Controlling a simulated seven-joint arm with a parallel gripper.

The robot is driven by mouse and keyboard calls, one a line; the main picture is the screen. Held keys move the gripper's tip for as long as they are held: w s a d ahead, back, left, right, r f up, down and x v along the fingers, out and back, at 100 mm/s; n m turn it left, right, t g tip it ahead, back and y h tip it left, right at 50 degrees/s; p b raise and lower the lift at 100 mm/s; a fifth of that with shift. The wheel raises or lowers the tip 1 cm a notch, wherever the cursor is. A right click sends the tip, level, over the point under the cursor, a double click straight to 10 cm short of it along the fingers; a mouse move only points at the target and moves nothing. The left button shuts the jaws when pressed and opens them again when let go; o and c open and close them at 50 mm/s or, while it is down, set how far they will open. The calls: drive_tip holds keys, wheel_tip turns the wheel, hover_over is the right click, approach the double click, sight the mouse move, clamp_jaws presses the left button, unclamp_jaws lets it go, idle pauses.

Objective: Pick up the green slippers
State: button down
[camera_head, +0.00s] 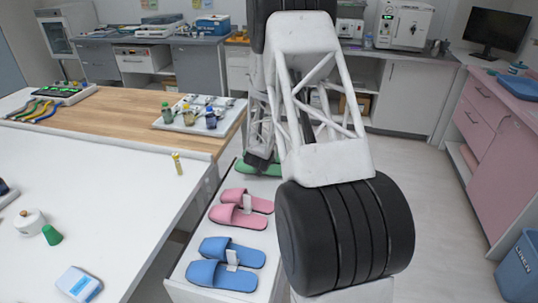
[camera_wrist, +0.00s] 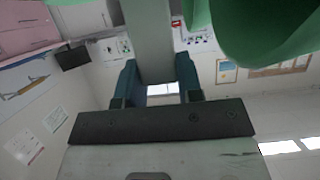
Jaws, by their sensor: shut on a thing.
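The green slippers (camera_head: 246,168) lie at the far end of the white bench, largely hidden behind my arm in the head view. In the wrist view, green slipper parts (camera_wrist: 265,35) fill the top right, with a small piece at the top left. My gripper (camera_wrist: 158,75) has its two teal fingers on either side of a pale grey upright piece (camera_wrist: 149,40) between the green parts. It is shut on this piece of the slippers. In the head view the fingertips are hidden by my arm. I cannot tell whether the slippers touch the bench.
Pink slippers (camera_head: 240,212) and blue slippers (camera_head: 222,268) lie nearer on the same white bench (camera_head: 184,285). A white and wooden table (camera_head: 115,160) stands close on the left, carrying a tray of bottles (camera_head: 172,122). Pale floor (camera_head: 435,190) is open on the right.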

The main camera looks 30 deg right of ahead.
drive_tip(key=shift+r, duration=1.95)
